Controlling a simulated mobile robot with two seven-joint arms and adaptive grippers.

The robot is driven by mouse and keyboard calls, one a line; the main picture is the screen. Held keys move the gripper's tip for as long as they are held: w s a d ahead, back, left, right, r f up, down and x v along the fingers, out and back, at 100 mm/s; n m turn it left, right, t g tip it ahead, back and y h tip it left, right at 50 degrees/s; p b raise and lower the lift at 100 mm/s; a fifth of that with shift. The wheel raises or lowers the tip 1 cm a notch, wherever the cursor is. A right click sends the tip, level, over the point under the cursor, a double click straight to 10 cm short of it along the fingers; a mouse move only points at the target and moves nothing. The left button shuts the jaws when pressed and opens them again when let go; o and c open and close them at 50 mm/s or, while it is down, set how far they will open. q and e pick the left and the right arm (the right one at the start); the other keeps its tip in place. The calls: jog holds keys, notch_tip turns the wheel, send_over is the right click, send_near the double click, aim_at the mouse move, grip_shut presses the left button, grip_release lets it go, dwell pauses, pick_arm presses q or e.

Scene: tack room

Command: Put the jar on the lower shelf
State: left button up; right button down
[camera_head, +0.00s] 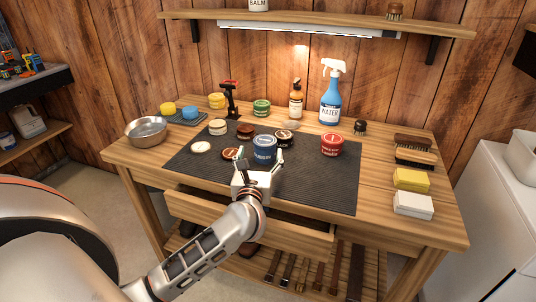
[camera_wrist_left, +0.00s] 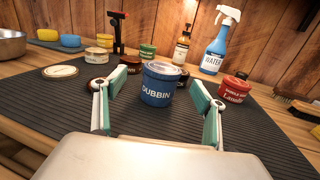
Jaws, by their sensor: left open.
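A blue jar (camera_head: 265,148) with a silver-grey lid stands upright on the dark ribbed mat (camera_head: 325,190) on the workbench. In the left wrist view the blue jar (camera_wrist_left: 159,84) is labelled "DUBBIN". My left gripper (camera_head: 261,164) is open and empty, low over the mat. Its two green-padded fingers (camera_wrist_left: 158,95) point at the jar, one to each side of it; whether either touches it I cannot tell. A slatted lower shelf (camera_head: 330,268) shows under the bench, holding straps and dark items. My right gripper is not in view.
A red tin (camera_head: 331,145) stands right of the jar, with small tins and lids to its left. A blue spray bottle (camera_head: 330,98) stands behind. A partly open drawer (camera_head: 290,230) juts out above the slatted shelf. Brushes and sponges line the right side.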

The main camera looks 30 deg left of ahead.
aim_at(265, 140)
pick_arm(q)
jog(key=x, duration=0.2)
jog(key=shift+w+a+f, duration=0.1)
jog(key=shift+w+f, duration=0.05)
jog(key=shift+w, duration=0.1)
jog(key=x, duration=0.5)
jog(key=shift+w+f, duration=0.15)
jog(key=shift+w, duration=0.1)
jog(key=c, duration=1.4)
jog(key=shift+c, duration=0.8)
jog(key=shift+r, duration=0.25)
